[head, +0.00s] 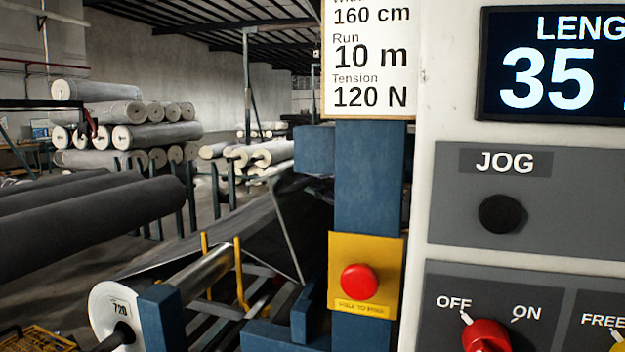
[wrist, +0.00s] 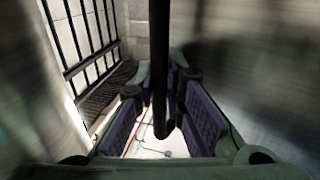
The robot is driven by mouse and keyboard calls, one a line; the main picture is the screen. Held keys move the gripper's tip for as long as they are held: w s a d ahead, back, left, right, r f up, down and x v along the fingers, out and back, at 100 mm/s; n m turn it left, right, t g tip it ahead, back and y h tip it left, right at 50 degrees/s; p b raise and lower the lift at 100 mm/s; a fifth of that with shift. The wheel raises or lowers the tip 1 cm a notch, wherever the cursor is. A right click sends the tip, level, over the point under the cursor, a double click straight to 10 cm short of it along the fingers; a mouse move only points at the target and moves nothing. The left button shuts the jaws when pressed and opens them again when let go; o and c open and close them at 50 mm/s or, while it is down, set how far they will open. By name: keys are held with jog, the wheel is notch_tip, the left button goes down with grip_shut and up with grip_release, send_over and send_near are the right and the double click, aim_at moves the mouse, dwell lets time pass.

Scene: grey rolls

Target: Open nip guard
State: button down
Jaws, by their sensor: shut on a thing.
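In the wrist view my gripper (wrist: 162,100) has its two purple-padded fingers on either side of a dark round bar (wrist: 159,60), and it is shut on it. The bar runs from the top of the view down between the pads, and its rounded lower end shows. A black barred frame (wrist: 85,38) stands at the left of the wrist view; I cannot tell whether it is the nip guard or whether the bar belongs to it. My gripper does not show in the head view, and I cannot make out the nip guard there.
In the head view a control panel with a JOG button (head: 502,214) and a red OFF/ON switch (head: 486,335) fills the right. A red stop button (head: 360,281) sits on a blue post (head: 375,180).

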jog(key=shift+d+f+b, duration=0.2)
jog(key=shift+d+b, duration=0.05)
jog(key=shift+b, duration=0.1)
jog(key=s+d+t+y+b, duration=0.1)
jog(key=s+d+y+b, duration=0.1)
jog(key=d+y+b, duration=0.2)
jog(key=shift+d+f+t+y, duration=0.25)
jog(key=shift+d+t+y, duration=0.05)
jog(key=shift+d, duration=0.85)
jog(key=c, duration=1.9)
grip_release()
jog(key=s+d, duration=0.1)
jog(key=d, duration=0.3)
jog(key=s+d+f, duration=0.1)
jog(key=s+d, duration=0.1)
jog(key=d, duration=0.3)
jog(key=s+d, duration=0.1)
jog(key=d, duration=0.3)
jog(key=shift+s+d+f, duration=0.3)
jog(key=shift+f, duration=0.1)
